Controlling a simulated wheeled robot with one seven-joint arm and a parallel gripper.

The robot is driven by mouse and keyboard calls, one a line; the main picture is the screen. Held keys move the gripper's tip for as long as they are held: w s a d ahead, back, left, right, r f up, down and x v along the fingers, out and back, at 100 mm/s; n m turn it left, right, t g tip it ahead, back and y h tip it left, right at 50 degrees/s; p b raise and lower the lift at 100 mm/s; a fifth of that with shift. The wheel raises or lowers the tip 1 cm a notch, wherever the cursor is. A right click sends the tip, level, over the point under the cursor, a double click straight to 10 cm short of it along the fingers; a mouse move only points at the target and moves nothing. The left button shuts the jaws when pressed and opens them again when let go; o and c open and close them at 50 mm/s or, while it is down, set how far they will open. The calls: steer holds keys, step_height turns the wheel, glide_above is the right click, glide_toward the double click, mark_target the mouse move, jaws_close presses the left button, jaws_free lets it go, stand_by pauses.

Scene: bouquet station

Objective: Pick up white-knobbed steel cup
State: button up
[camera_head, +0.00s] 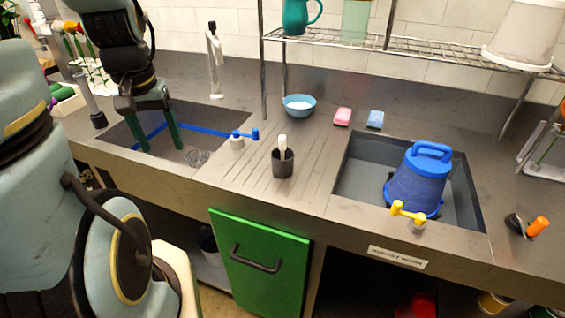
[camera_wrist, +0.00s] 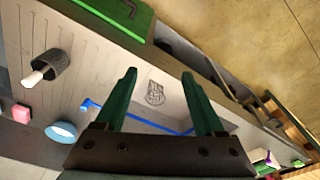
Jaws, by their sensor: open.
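A dark grey cup (camera_head: 283,165) with a white, knob-like piece sticking out of its top stands upright on the ridged drainboard between the two sinks. It also shows at the left of the wrist view (camera_wrist: 50,65), off to the side of the fingers. It is the only cup with white on top that I make out. My gripper (camera_head: 164,150) has green fingers, is open and empty, and hangs over the left sink, left of the cup. In the wrist view the gripper (camera_wrist: 159,74) spreads over a small wire-like item (camera_wrist: 155,93) in that sink.
The left sink also holds a blue bar (camera_head: 150,133). A blue bowl (camera_head: 299,105), a pink sponge (camera_head: 343,116) and a blue sponge (camera_head: 376,119) lie behind the cup. A blue bucket (camera_head: 418,180) fills much of the right sink. A wire shelf (camera_head: 420,46) overhangs the back.

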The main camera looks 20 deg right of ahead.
steer(key=w+d+m+b, duration=0.1)
steer(key=d+m, duration=0.1)
steer(key=d, duration=0.2)
steer(key=w+d+m+b, duration=0.1)
steer(key=d+m+b, duration=0.1)
steer(key=d, duration=0.3)
steer(key=w+d+m+g+b, duration=0.1)
steer(key=w+d+m, duration=0.1)
steer(key=d, duration=0.3)
steer(key=shift+d+r+m, duration=0.1)
steer(key=shift+r+m, duration=0.25)
steer(key=shift+m, duration=0.35)
steer(key=shift+c, duration=0.6)
steer(key=m+b, duration=0.3)
steer(key=m, duration=0.3)
glide_toward(282, 139)
steer(key=shift+w+d+f, duration=0.1)
steer(key=shift+w+d, duration=0.1)
steer(key=shift+w, duration=0.55)
step_height(282, 139, down, 5)
steer(key=shift+p, duration=0.4)
steer(key=shift+s+d+f+p, duration=0.1)
steer(key=shift+f+p, duration=0.35)
steer(key=shift+f, duration=0.85)
steer(key=shift+s+d+f+p, duration=0.1)
steer(key=shift+f+p, duration=0.3)
steer(key=shift+f, duration=0.95)
jaws_close()
